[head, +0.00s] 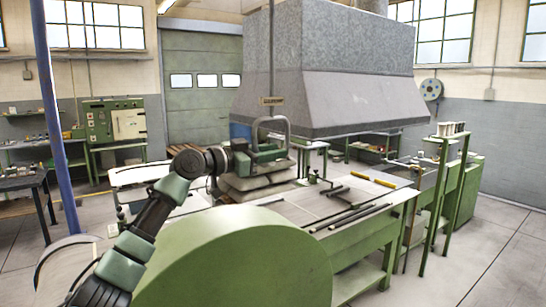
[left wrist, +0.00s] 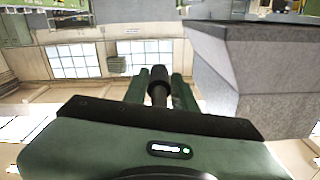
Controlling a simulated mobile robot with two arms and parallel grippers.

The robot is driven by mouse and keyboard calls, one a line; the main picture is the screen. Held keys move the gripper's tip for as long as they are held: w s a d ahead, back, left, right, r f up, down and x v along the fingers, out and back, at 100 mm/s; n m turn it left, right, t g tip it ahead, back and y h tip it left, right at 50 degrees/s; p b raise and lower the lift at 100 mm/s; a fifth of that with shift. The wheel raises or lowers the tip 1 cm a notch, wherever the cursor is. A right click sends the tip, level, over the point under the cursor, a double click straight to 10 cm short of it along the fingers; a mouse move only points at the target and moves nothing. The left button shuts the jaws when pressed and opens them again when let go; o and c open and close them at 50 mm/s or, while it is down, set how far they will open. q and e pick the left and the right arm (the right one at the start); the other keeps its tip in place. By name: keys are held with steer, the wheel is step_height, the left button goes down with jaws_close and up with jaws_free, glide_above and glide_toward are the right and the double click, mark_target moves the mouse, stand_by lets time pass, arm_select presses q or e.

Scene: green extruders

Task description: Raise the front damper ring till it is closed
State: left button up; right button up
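The front damper ring (head: 271,120) is a thick grey loop at the lower end of a thin rod (head: 272,55) that hangs in front of the hood. A small tan label (head: 273,101) sits on the rod just above it. My left gripper (head: 268,154) is at the lower part of the ring. In the left wrist view, the left gripper's green fingers (left wrist: 159,92) close around a dark round piece (left wrist: 158,82), seemingly the ring's grip; the rest of the ring does not show there. My right gripper is not in view.
A large grey hood (head: 340,95) hangs over the bench, and it also shows close at right in the left wrist view (left wrist: 255,75). The bench top (head: 310,205) bears dark bars and yellow pieces. A big green rounded housing (head: 235,260) fills the near foreground.

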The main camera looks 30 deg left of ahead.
arm_select(q)
steer(key=shift+o, duration=0.8)
steer(key=shift+r, duration=0.15)
steer(key=shift+f, duration=0.25)
steer(key=shift+s+f, duration=0.1)
steer(key=shift+s, duration=0.05)
steer(key=b+v, duration=0.4)
steer(key=v, duration=0.3)
steer(key=shift+s+b, duration=0.2)
steer(key=shift+b, duration=0.2)
steer(key=shift+a, duration=0.2)
